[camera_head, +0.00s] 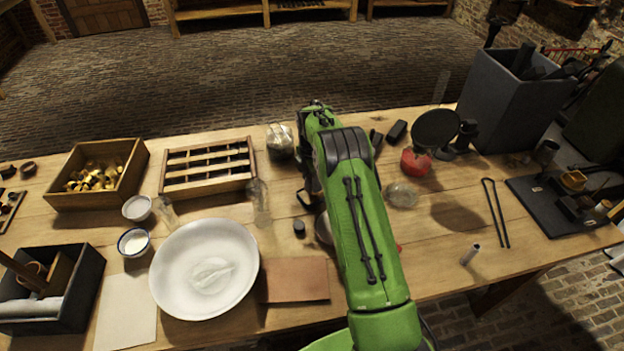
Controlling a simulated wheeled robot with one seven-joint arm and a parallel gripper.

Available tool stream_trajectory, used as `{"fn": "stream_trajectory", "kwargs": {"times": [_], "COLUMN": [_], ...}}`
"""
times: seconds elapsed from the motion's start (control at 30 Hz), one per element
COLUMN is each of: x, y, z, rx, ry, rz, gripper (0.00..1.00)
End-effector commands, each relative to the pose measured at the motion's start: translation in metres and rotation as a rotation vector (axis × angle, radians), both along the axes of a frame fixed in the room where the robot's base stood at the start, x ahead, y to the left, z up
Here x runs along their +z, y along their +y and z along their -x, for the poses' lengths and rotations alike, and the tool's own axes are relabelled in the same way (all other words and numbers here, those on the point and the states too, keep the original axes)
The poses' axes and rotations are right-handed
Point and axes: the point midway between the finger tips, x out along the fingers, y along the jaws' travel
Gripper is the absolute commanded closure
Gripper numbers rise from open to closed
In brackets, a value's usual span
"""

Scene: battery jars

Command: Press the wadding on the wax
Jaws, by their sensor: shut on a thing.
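My green arm reaches over the table, and my gripper (307,199) is low at its far end, mostly behind the arm. A dark part of it shows at the arm's left side. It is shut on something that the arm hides. I cannot make out wadding or wax for certain. A small bowl (137,208) holds something whitish, and a blue-rimmed bowl (134,242) holds a white material. A round grey dish (323,229) is partly hidden by the arm, just below the gripper. A small black cylinder (299,229) stands left of this dish.
A large white basin (170,268), a brown sheet (298,280) and a glass jar (258,200) lie left of my arm. A slatted wooden rack (207,186) stands behind. On the right are a red object (415,164), tongs (496,212) and a grey bin (505,100).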

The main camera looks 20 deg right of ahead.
Motion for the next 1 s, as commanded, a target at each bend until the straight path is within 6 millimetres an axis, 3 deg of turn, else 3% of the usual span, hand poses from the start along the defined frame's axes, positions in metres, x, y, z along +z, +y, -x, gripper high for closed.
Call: {"fn": "stream_trajectory", "kwargs": {"times": [0.5, 1.0], "x": [0.051, 0.050], "y": [0.000, 0.000], "z": [0.000, 0.000], "rx": [0.001, 0.001], "ry": [-0.001, -0.001], "rz": [0.001, 0.000], "gripper": [0.76, 0.76]}}
